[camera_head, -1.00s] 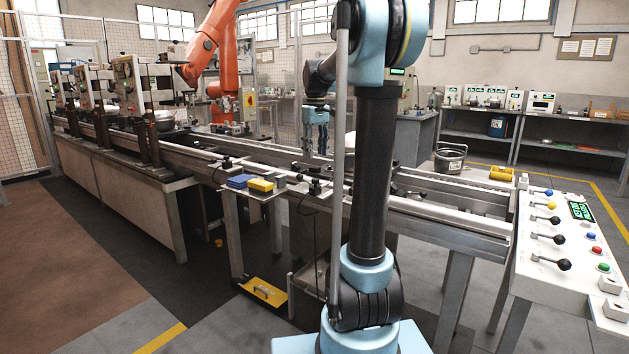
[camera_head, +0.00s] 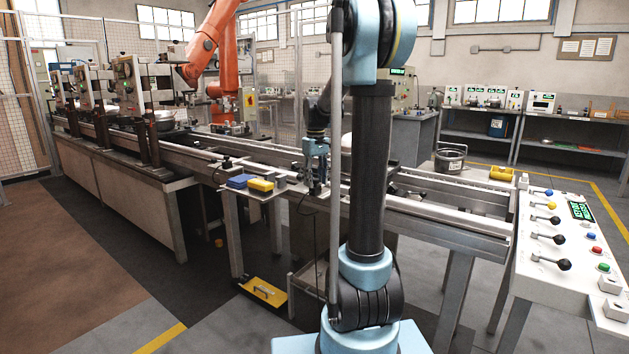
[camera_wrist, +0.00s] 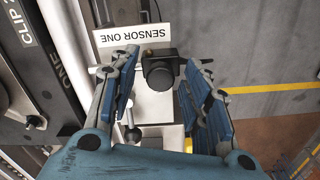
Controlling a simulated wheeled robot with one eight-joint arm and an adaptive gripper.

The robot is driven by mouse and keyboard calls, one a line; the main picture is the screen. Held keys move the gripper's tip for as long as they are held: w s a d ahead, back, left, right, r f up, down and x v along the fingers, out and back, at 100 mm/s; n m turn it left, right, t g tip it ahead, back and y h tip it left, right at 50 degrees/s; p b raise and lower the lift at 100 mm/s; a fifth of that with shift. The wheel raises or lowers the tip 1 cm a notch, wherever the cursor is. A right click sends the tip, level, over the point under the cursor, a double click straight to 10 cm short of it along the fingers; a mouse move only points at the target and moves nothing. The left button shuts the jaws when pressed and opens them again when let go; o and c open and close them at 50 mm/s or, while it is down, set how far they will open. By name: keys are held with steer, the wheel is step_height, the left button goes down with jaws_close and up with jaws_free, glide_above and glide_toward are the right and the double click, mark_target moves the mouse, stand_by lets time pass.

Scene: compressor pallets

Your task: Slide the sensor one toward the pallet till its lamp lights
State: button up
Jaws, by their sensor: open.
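Sensor one is a black block with a round knob (camera_wrist: 160,72) on a light metal bracket. The white label reading SENSOR ONE (camera_wrist: 148,35) lies beside it, upside down in the wrist view. My gripper (camera_wrist: 160,85) is open, with one blue finger on each side of the sensor; I cannot tell whether either finger touches it. In the head view my gripper (camera_head: 315,172) is low at the conveyor's near edge and largely hides the sensor. A dark plate marked CLIP 2 (camera_wrist: 30,30) lies left in the wrist view; whether it is the pallet is unclear. No lit lamp is visible.
The conveyor rail (camera_head: 440,211) runs alongside. A control panel (camera_head: 565,235) with levers stands right.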

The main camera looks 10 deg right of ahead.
jaws_close()
steer(key=shift+w+d, duration=0.3)
steer(key=shift+d, duration=0.05)
jaws_free()
step_height(320, 180, up, 12)
stand_by(0.7)
